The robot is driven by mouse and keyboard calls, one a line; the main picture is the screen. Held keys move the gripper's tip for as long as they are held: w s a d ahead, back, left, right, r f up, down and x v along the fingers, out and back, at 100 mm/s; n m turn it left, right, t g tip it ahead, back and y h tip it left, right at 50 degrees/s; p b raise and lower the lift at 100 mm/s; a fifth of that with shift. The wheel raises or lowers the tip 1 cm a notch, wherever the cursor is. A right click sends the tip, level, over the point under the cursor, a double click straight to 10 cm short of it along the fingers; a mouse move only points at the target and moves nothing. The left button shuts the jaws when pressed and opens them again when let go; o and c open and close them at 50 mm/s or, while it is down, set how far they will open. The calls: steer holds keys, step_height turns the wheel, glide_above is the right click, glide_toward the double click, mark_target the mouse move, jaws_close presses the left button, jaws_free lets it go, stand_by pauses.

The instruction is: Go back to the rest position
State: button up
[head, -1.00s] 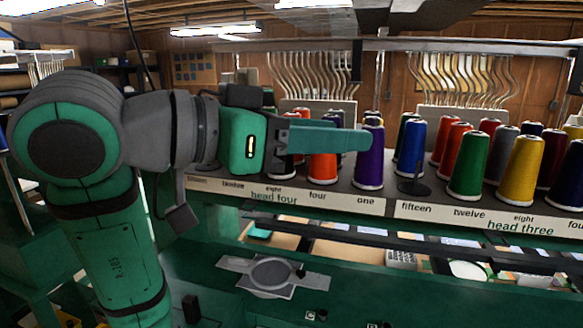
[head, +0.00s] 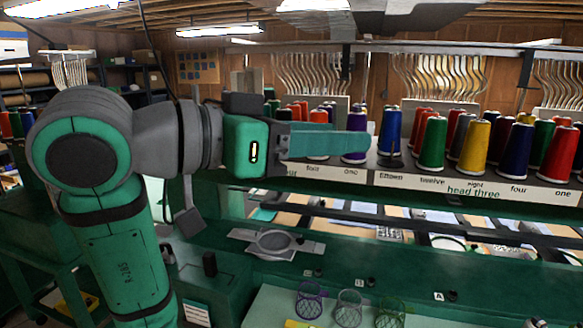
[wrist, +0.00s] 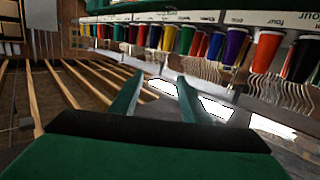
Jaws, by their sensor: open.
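My gripper (head: 345,144) is held out level to the right in the head view, in front of the thread shelf. Its fingers overlap the cones near the "four" and "one" labels in that view. In the wrist view my gripper (wrist: 158,98) has its two teal fingers apart with nothing between them. The wrist picture appears upside down, with the cone row along its top. I cannot tell from the head view how far the fingers are from the cones.
A shelf (head: 409,180) carries several thread cones, including a blue cone (head: 390,132) and a green cone (head: 432,143). Below are a grey hoop (head: 275,243), mesh cups (head: 348,309) and a green machine bench. Bent metal tubes hang behind.

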steer(key=w+a+f+n+t, duration=0.25)
steer(key=w+f+n, duration=0.35)
steer(key=f, duration=0.4)
steer(key=w+a+f+n+t, duration=0.1)
steer(key=w+f+n+t, duration=0.25)
steer(key=w+f, duration=0.65)
steer(key=s+a+f+n+t+y, duration=0.1)
steer(key=s+f+n+t+y, duration=0.2)
steer(key=f, duration=1)
steer(key=s+a+f+n+t+y, duration=0.1)
steer(key=f+n+y, duration=0.4)
steer(key=f, duration=0.8)
steer(key=s+f+g+y, duration=0.2)
steer(key=s+f+y, duration=0.4)
steer(key=s+f, duration=1.15)
steer(key=s+f+m+g, duration=0.1)
steer(key=s+m, duration=0.4)
steer(key=s, duration=1.8)
steer(key=shift+s+d+m, duration=0.15)
steer(key=shift+d+m, duration=0.2)
